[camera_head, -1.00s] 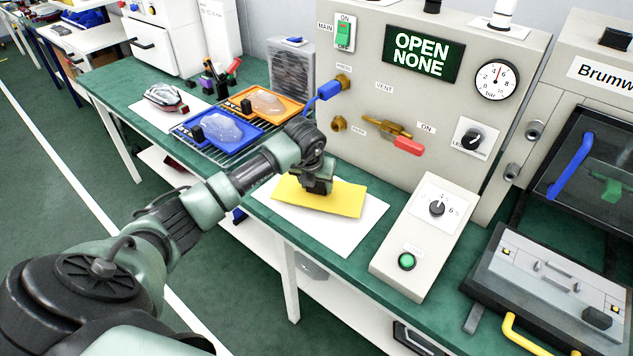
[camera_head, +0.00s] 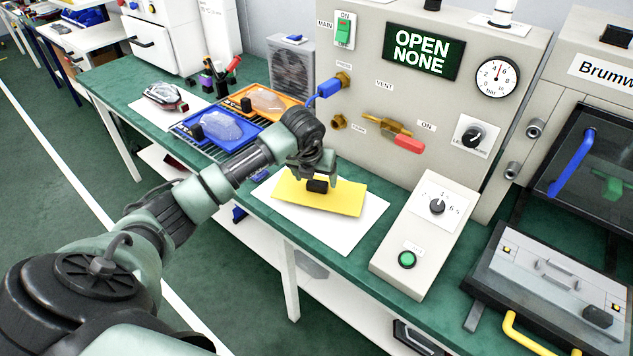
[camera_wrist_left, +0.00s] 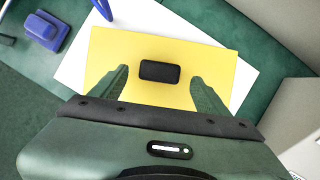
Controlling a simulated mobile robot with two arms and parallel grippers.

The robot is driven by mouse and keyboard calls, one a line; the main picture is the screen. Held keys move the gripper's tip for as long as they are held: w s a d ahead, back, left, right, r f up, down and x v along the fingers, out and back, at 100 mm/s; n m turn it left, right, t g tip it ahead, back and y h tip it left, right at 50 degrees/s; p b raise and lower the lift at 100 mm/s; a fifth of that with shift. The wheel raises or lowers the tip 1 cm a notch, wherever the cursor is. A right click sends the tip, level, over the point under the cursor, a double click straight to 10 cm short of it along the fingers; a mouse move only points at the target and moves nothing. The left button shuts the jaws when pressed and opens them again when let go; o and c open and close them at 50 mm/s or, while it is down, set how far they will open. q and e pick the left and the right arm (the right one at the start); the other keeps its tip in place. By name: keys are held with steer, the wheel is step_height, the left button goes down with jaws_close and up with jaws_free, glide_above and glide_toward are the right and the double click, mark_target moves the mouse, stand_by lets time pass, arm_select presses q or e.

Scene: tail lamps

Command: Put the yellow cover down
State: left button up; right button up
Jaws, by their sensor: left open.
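The yellow cover (camera_head: 338,198) lies flat on a white sheet (camera_head: 358,225) on the green bench, turned slightly against it. A black block-shaped handle (camera_head: 317,186) stands up from the middle of the cover. My left gripper (camera_head: 318,176) is open just above the cover, with the handle between its fingers. In the left wrist view the yellow cover (camera_wrist_left: 215,68) fills the middle. The black handle (camera_wrist_left: 160,71) sits between and a little beyond the spread fingertips (camera_wrist_left: 160,80), with gaps on both sides. My right gripper is not in view.
A blue tray (camera_head: 225,142) and an orange tray (camera_head: 285,105) with clear parts sit on a rack to the left. The tall panel (camera_head: 365,85) with a red-handled valve (camera_head: 408,144) stands behind. A sloped control box (camera_head: 425,235) stands to the right.

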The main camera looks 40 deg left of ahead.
arm_select(q)
steer(key=b+v, duration=0.1)
steer(key=v, duration=0.8)
steer(key=shift+s, duration=0.1)
